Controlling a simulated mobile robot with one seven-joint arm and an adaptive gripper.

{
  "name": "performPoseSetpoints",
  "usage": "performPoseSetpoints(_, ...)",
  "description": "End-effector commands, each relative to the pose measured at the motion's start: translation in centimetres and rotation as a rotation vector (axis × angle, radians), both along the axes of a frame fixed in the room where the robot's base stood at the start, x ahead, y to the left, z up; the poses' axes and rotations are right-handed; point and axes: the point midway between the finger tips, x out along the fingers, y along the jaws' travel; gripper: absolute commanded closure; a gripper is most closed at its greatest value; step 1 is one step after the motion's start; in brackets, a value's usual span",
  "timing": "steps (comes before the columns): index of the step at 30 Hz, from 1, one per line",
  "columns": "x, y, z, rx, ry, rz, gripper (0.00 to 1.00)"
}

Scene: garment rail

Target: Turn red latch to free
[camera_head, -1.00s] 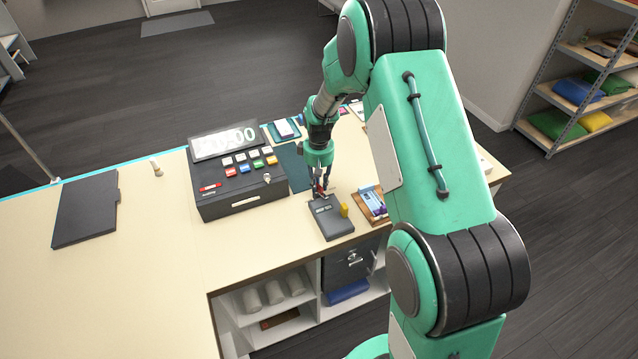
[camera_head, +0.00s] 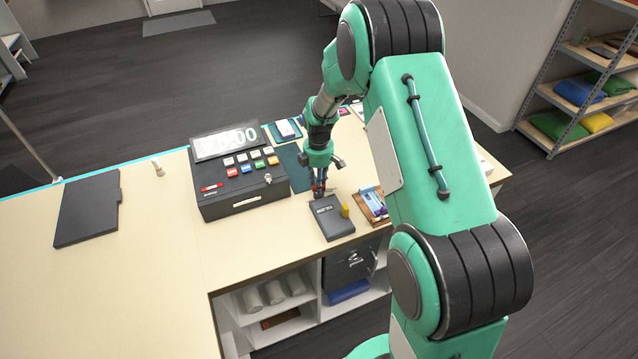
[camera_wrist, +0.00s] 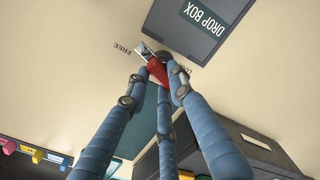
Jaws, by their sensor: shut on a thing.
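The red latch (camera_wrist: 157,71) sits on the counter beside the dark drop box (camera_wrist: 207,22) in the wrist view. The printed FREE (camera_wrist: 122,48) is left of the latch; a second label, partly hidden, is to its right. A pale metal end of the latch lies close to FREE. My gripper (camera_wrist: 153,82) has its blue fingers closed around the red part. In the head view my gripper (camera_head: 319,192) points down at the counter just behind the drop box (camera_head: 332,218), and the latch is mostly hidden by the fingers.
A black cash register (camera_head: 238,175) stands left of my gripper. A wooden tray (camera_head: 372,207) with cards lies to the right. A dark folder (camera_head: 88,208) lies far left; the counter between is mostly clear.

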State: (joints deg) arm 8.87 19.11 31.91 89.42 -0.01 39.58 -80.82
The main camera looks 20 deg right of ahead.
Motion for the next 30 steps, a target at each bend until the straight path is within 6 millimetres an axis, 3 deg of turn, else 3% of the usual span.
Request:
performPoseSetpoints(12, 0.1, 0.12, 0.09, 0.0, -0.001, 0.246, 1.0)
performPoseSetpoints(28, 0.13, 0.13, 0.11, 0.0, -0.002, 0.282, 1.0)
performPoseSetpoints(29, 0.13, 0.13, 0.11, 0.0, -0.002, 0.282, 0.76)
performPoseSetpoints(30, 0.13, 0.13, 0.11, 0.0, -0.002, 0.282, 0.68)
